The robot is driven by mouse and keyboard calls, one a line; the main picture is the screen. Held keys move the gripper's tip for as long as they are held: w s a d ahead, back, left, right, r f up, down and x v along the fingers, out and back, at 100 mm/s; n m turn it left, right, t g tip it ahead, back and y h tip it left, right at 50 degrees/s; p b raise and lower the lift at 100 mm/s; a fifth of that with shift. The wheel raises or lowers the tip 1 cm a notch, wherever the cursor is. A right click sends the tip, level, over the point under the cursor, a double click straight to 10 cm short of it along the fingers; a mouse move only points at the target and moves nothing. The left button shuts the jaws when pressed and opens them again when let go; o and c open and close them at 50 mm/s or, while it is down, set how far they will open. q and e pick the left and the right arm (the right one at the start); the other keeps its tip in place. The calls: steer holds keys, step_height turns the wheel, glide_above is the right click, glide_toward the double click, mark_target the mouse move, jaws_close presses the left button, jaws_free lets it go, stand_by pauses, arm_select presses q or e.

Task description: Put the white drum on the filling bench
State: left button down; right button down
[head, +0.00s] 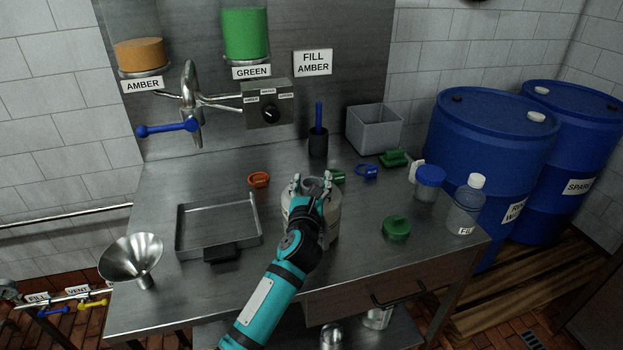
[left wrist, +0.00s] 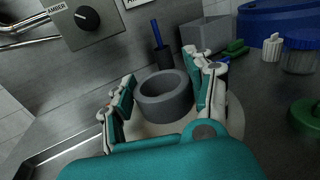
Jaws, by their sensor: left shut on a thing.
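The white drum (head: 333,217) is on or just above the steel filling bench (head: 365,262); the head view does not show clearly whether its base touches. My left gripper (head: 312,183) is over the drum, shut on its grey round neck. In the left wrist view the gripper (left wrist: 165,95) has a finger on each side of the neck (left wrist: 165,98), above the drum's pale top (left wrist: 236,115). The drum looks upright. My arm hides part of its front. My right gripper is not in view.
A shallow steel tray (head: 190,249) and a funnel (head: 131,260) are left of the drum. A green cap (head: 396,228), a bottle (head: 465,208) and a blue-lidded jar (head: 428,185) are to its right. A grey bin (head: 374,130) stands behind. Blue barrels (head: 490,135) flank the bench.

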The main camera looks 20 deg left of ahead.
arm_select(q)
steer(key=shift+r, duration=0.25)
steer(key=c, duration=0.8)
jaws_free()
steer(key=shift+f, duration=0.3)
steer(key=o, duration=0.3)
steer(key=shift+s+r, duration=0.1)
steer(key=shift+s, duration=0.05)
steer(key=shift+o, duration=0.2)
steer(key=b+v, duration=0.2)
steer(key=v, duration=1)
